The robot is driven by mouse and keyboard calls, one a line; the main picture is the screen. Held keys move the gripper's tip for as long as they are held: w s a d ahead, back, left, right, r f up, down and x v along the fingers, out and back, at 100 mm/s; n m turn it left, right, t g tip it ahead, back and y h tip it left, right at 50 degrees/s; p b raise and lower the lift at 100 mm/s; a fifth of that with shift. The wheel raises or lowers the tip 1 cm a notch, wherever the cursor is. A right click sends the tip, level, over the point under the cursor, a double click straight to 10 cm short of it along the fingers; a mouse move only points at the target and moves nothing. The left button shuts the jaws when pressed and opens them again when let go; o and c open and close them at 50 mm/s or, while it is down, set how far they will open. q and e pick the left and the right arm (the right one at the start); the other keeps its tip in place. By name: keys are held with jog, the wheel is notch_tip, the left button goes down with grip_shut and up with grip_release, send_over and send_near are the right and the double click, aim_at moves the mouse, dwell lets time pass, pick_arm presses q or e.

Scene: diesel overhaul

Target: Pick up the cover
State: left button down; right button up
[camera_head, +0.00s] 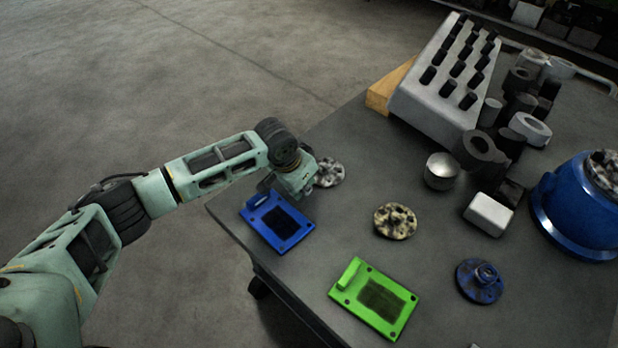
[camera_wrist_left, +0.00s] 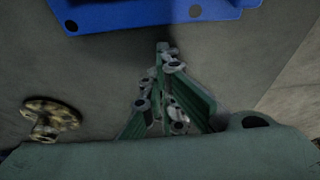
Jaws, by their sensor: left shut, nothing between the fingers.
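A flat blue plate (camera_head: 290,232), which looks like a cover, lies on the table near its left edge. It has corner holes, a raised block at one end and a dark recessed panel. A similar green plate (camera_head: 345,298) lies nearer the front. I cannot tell which one the task calls the cover. My left gripper (camera_head: 267,187) is just beyond the blue plate, pointing down, shut and empty. In the left wrist view its fingers (camera_wrist_left: 163,50) meet close to the edge of the blue plate (camera_wrist_left: 140,12), apart from it in the picture. My right gripper is out of view.
A mottled disc (camera_head: 330,172) lies right beside my left gripper. Another mottled disc (camera_head: 395,221), a round metal cup (camera_head: 440,172), a white block (camera_head: 489,214) and a blue flanged part (camera_head: 479,281) lie to the right. A large blue housing (camera_head: 575,215) stands at far right.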

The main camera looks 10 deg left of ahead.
aim_at(280, 216)
pick_arm(q)
jog(key=shift+s+a, duration=0.4)
jog(key=shift+s, duration=0.15)
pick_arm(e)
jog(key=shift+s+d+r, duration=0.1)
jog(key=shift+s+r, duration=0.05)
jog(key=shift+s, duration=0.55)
pick_arm(q)
jog(key=shift+s, duration=0.1)
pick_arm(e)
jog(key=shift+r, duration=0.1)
